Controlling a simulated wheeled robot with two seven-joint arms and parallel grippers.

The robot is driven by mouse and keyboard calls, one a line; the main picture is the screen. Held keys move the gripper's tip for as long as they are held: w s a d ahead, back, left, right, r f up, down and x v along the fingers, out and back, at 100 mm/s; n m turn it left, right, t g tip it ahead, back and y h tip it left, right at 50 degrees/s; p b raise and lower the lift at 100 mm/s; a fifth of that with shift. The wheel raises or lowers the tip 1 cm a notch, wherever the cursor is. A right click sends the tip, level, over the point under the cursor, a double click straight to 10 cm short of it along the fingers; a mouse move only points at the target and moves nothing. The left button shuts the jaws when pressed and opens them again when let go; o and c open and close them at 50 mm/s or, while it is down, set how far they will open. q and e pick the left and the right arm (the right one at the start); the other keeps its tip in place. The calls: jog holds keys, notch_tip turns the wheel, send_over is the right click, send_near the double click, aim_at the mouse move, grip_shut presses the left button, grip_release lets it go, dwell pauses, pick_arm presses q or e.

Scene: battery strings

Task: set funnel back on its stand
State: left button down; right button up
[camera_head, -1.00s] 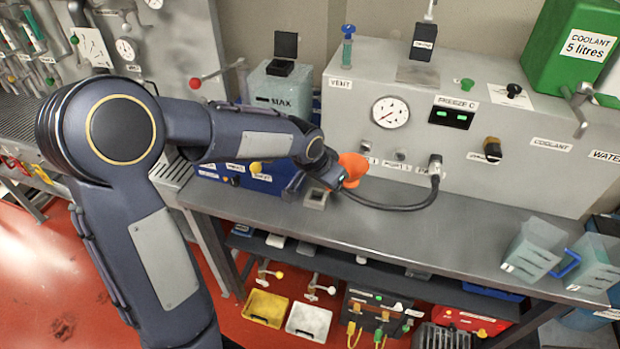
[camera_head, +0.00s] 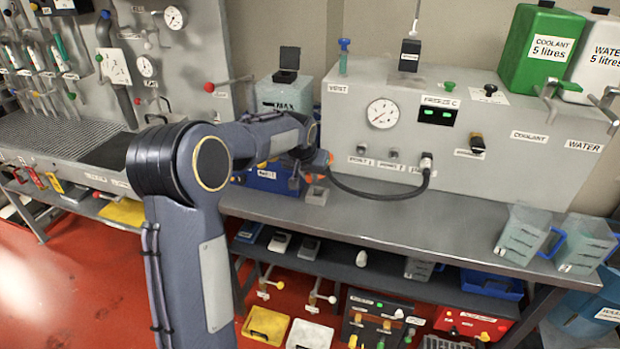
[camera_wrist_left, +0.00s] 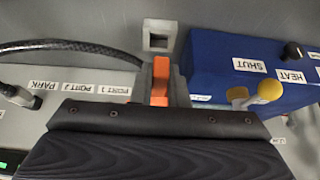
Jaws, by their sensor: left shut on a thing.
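The orange funnel (camera_head: 319,170) is at the end of my left arm in the head view, largely hidden by the wrist. My left gripper (camera_head: 311,166) is shut on it. In the left wrist view an orange part of the funnel (camera_wrist_left: 160,82) shows between the fingers; its bowl is not clearly seen. The small grey stand (camera_head: 318,195) with a square opening is on the bench, just below the gripper in the head view. The stand (camera_wrist_left: 158,37) also shows just beyond the fingertips in the wrist view. I cannot tell whether funnel and stand touch.
A blue box (camera_head: 267,179) with a yellow knob is close to the gripper. A black hose (camera_head: 385,194) curves from the grey panel (camera_head: 465,150) toward the stand. Two clear jugs (camera_head: 527,238) stand at the bench's right end. The bench middle (camera_head: 440,225) is clear.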

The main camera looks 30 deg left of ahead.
dwell(0.3)
pick_arm(q)
jog(key=shift+f+b, duration=1.85)
jog(key=shift+f, duration=0.45)
jog(key=shift+f+b, duration=0.85)
jog(key=shift+f, duration=0.25)
jog(key=c, duration=1.3)
grip_release()
jog(key=shift+c, duration=0.2)
